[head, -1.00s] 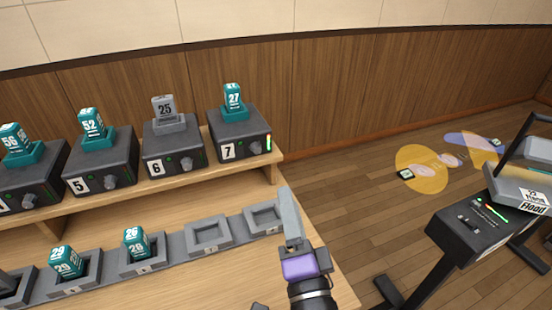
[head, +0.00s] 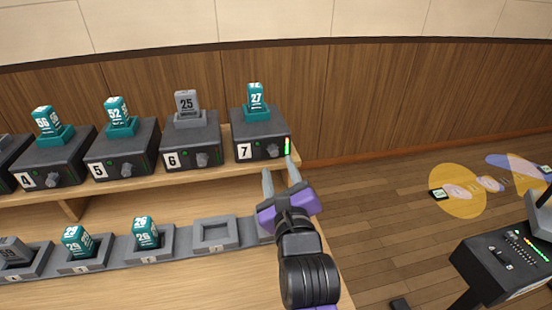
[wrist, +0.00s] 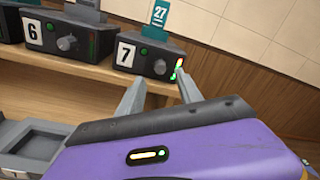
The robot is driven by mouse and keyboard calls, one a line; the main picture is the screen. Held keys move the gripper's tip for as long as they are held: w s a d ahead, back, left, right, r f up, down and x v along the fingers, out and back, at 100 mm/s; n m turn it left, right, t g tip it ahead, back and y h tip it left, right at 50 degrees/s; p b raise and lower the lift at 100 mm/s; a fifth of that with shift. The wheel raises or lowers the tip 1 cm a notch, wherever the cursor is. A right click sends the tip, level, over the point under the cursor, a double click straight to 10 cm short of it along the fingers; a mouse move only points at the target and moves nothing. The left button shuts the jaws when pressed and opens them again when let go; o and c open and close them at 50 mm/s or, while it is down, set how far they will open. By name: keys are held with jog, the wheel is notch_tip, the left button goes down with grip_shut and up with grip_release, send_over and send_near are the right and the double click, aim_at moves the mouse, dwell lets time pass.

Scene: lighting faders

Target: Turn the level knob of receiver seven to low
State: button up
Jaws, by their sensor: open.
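Receiver seven (head: 258,128) is a dark box marked 7 at the right end of the raised shelf, with a teal block numbered 27 on top. Its level knob (head: 273,150) is on the front face, beside a lit green-to-yellow level strip (head: 287,146). In the wrist view the knob (wrist: 159,66) shows above and between my fingertips. My gripper (head: 280,175) is open and empty, in front of and a little below receiver seven, apart from the knob. Its fingers point toward the box.
Receiver six (head: 190,140), with a grey block 25, stands close left of seven; receivers five (head: 122,148) and four (head: 52,158) follow. A row of grey trays (head: 214,233) lies on the table below. A dark fader console (head: 505,262) stands at right. Floor lies right of the table.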

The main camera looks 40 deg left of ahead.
aim_at(275, 155)
jog(key=shift+b+x, duration=0.3)
jog(key=shift+x, duration=2.3)
grip_shut()
